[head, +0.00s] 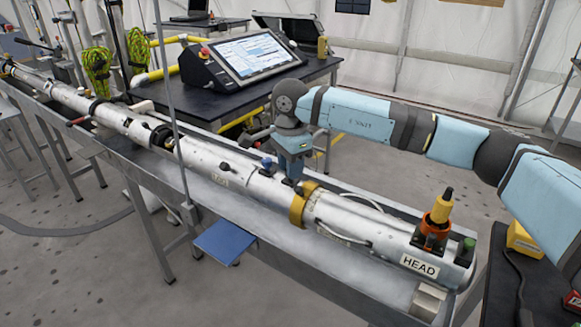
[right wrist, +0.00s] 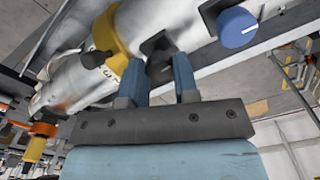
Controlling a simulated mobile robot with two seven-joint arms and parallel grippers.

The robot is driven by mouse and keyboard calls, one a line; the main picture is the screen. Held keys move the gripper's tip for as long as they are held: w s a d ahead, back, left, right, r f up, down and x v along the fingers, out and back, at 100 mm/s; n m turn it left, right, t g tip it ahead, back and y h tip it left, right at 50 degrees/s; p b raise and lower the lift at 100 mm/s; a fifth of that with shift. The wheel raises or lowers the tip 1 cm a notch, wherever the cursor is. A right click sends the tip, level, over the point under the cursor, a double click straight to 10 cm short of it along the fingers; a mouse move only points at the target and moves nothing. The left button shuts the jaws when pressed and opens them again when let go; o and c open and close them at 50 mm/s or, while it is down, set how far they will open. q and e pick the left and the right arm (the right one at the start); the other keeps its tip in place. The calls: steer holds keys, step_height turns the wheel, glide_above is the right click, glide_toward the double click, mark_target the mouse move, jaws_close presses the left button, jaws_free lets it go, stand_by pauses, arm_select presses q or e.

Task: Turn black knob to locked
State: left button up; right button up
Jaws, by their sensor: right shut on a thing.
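The black knob (right wrist: 158,68) stands on the side of the long silver tube (head: 245,183), left of its gold ring (head: 303,205) in the head view. My right gripper (head: 291,182) reaches down over the tube there. In the right wrist view its two blue fingers (right wrist: 160,68) are on either side of the black knob, shut on it. The knob's dark square base (right wrist: 157,42) shows just beyond the fingertips. The fingers hide part of the knob, and I cannot read its marking. My left gripper is not in view.
A blue knob (right wrist: 238,27) with a white line is beside the fingers; it also shows in the head view (head: 266,163). An orange and yellow fitting (head: 438,210) stands near the HEAD label (head: 419,266). A monitor (head: 245,57) stands on a dark table behind.

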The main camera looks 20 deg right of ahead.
steer(key=shift+r+m, duration=0.1)
steer(key=shift+m, duration=0.7)
steer(key=shift+w, duration=0.1)
steer(key=o, duration=0.9)
steer(key=shift+o, duration=0.2)
step_height(320, 180, up, 14)
steer(key=shift+f, duration=0.25)
